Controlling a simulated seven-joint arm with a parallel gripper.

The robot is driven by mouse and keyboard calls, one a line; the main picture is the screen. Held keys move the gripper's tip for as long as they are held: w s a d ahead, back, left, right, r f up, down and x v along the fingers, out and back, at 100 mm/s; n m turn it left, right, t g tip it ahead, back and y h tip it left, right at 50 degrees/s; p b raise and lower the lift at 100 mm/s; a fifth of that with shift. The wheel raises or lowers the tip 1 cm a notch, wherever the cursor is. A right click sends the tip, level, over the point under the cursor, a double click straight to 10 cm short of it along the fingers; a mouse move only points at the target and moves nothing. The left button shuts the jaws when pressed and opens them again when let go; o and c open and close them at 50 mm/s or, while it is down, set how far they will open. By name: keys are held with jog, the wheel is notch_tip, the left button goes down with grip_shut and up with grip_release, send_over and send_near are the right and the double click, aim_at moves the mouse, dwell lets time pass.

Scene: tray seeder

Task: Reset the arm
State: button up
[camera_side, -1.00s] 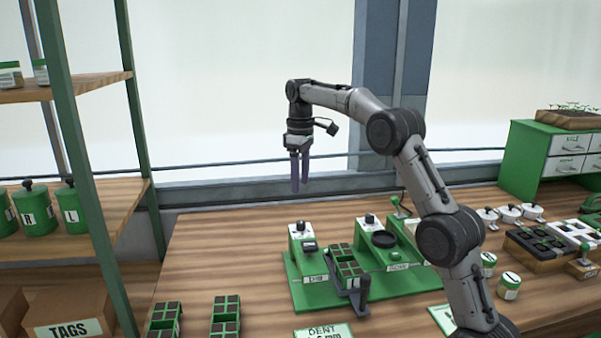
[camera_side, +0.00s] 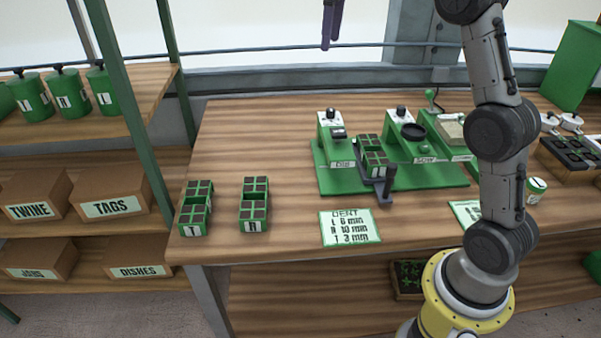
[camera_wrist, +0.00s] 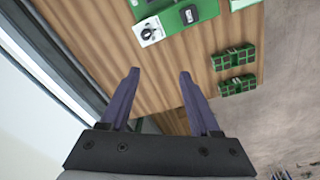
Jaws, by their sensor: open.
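My gripper (camera_side: 333,25) is at the top edge of the side view, high above the back of the workbench, with only its purple fingers showing. In the wrist view my gripper (camera_wrist: 160,82) has its two fingers spread wide apart with nothing between them. Below it lies bare wooden bench (camera_side: 255,130). The green seeder station (camera_side: 330,182) stands on the bench below and to the right, apart from the fingers. It holds a seed tray (camera_side: 372,160) in a dark holder.
Two green seed trays (camera_side: 196,208) (camera_side: 254,205) sit at the bench's front left. A DENT card (camera_side: 349,227) lies at the front edge. A shelf rack with green canisters (camera_side: 68,92) stands at left. A window rail (camera_side: 260,54) runs behind the bench.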

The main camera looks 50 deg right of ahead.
jog(key=s+a+r+t, duration=0.1)
jog(key=s+a+r, duration=0.1)
jog(key=s+a, duration=0.55)
jog(key=s+a+r+t, duration=0.2)
jog(key=s+a, duration=0.2)
jog(key=s, duration=0.6)
jog(key=s+a+f+m+t, duration=0.1)
jog(key=s+a+f+m, duration=0.2)
jog(key=s+f, duration=0.9)
notch_tip(320, 180, down, 4)
jog(key=shift+a+r, duration=0.1)
jog(key=shift+a, duration=0.15)
